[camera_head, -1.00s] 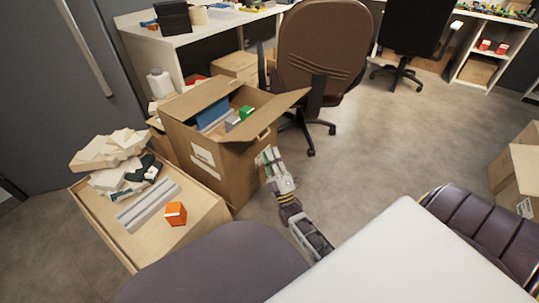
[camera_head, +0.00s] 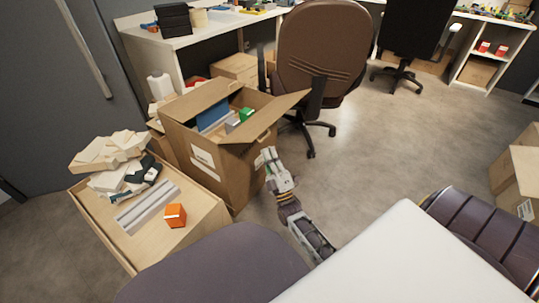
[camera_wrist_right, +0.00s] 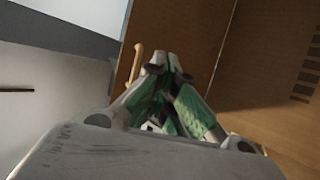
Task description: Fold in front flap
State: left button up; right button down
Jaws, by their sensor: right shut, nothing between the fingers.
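The open carton (camera_head: 200,158) stands left of centre in the head view, with blue, grey and green items inside. One flap (camera_head: 278,112) sticks out to the right, and another flap (camera_head: 205,97) slants at the left rim. A front flap cannot be told apart clearly. My left gripper is not in view.
A low wooden surface (camera_head: 190,224) left of the carton bears paper scraps, grey strips and an orange box (camera_head: 175,215). A brown office chair (camera_head: 322,55) stands close behind the carton. A white desk (camera_head: 190,38) is behind. Open floor (camera_head: 400,130) lies to the right.

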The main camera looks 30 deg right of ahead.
jog(key=c, duration=1.9)
grip_release()
jog(key=shift+o, duration=0.2)
jog(key=shift+s+f, duration=0.1)
jog(key=v, duration=1.1)
jog(key=shift+s+f, duration=0.25)
jog(key=shift+f, duration=0.05)
jog(key=shift+c, duration=0.4)
